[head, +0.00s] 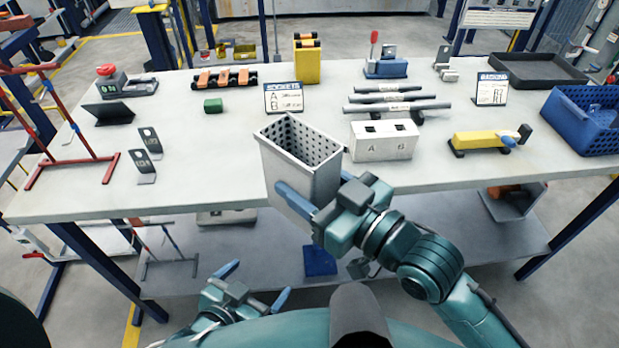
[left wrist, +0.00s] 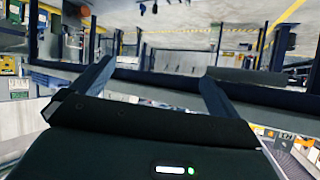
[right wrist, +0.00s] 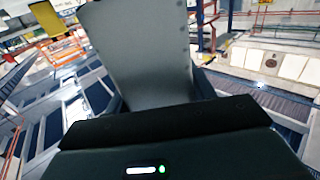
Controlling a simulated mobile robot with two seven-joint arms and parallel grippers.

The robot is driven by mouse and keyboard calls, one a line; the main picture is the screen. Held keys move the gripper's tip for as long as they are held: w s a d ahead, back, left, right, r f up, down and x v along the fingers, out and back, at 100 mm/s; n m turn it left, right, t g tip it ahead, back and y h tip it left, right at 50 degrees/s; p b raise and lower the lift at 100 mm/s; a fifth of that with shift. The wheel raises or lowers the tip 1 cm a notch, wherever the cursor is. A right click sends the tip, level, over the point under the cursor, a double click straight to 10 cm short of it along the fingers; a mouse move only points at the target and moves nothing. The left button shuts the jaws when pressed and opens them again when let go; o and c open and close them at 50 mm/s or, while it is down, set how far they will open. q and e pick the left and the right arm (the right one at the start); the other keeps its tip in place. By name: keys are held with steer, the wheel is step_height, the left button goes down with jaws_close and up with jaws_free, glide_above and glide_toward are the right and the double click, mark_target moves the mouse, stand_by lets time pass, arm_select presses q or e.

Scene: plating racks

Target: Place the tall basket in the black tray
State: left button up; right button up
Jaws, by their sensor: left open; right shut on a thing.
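The tall basket (head: 296,160) is light grey with perforated walls and an open top. My right gripper (head: 314,208) is shut on it, low on the near side, and holds it upright at the table's front edge. In the right wrist view the basket's plain grey side (right wrist: 140,50) rises between the fingers. The black tray (head: 541,72) lies at the back right of the table, and no object shows inside it. My left gripper (head: 256,285) is open and empty, low in front of the table. Its spread fingers also show in the left wrist view (left wrist: 150,90).
A white box marked A and B (head: 384,141) stands right of the basket. Grey rods (head: 397,107), a yellow tool (head: 485,140), a sign (head: 492,88) and a blue basket (head: 585,120) lie towards the tray. The table's left front (head: 210,170) is clear.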

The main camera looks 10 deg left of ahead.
arm_select(q)
steer(key=shift+s+d+f+n+g, duration=0.1)
steer(key=shift+s+f+n+g, duration=0.25)
steer(key=shift+s+f, duration=0.35)
steer(key=shift+s+f+n+g, duration=0.25)
steer(key=shift+s+f+n, duration=0.1)
steer(key=shift+s, duration=0.5)
